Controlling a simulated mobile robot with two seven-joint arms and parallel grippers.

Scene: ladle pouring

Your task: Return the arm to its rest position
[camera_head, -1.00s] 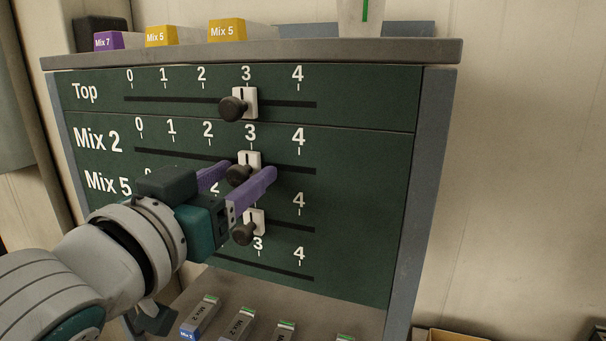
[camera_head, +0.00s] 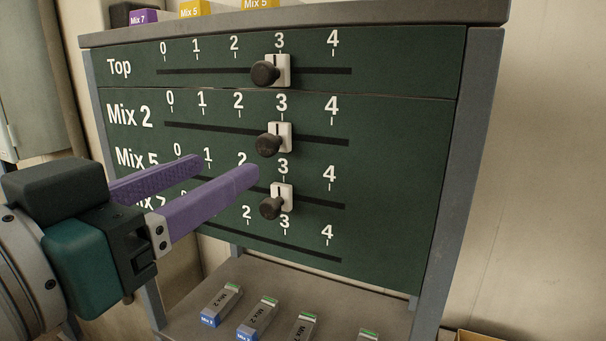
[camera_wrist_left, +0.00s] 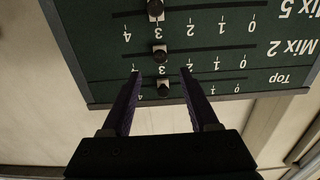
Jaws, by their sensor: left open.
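My left gripper (camera_head: 218,170), with two purple fingers, is open and empty in front of the dark green slider panel (camera_head: 400,150). Its tips appear left of the knobs, over the Mix 5 row; the depth gap is unclear. The top slider (camera_head: 278,72), Mix 2 slider (camera_head: 280,138) and Mix 5 slider (camera_head: 282,197) all stand at 3. No slider shows on the visible part of the lowest track; its left part is hidden by my gripper. In the left wrist view the open fingers (camera_wrist_left: 160,74) point toward the panel, which looks upside down. My right gripper is not in view.
Several small Mix boxes (camera_head: 221,303) lie on the lower shelf (camera_head: 285,278). A purple Mix 7 box (camera_head: 143,17) and yellow Mix 5 boxes (camera_head: 194,8) stand on the top ledge (camera_head: 400,19). A grey post (camera_head: 462,150) borders the panel on the right.

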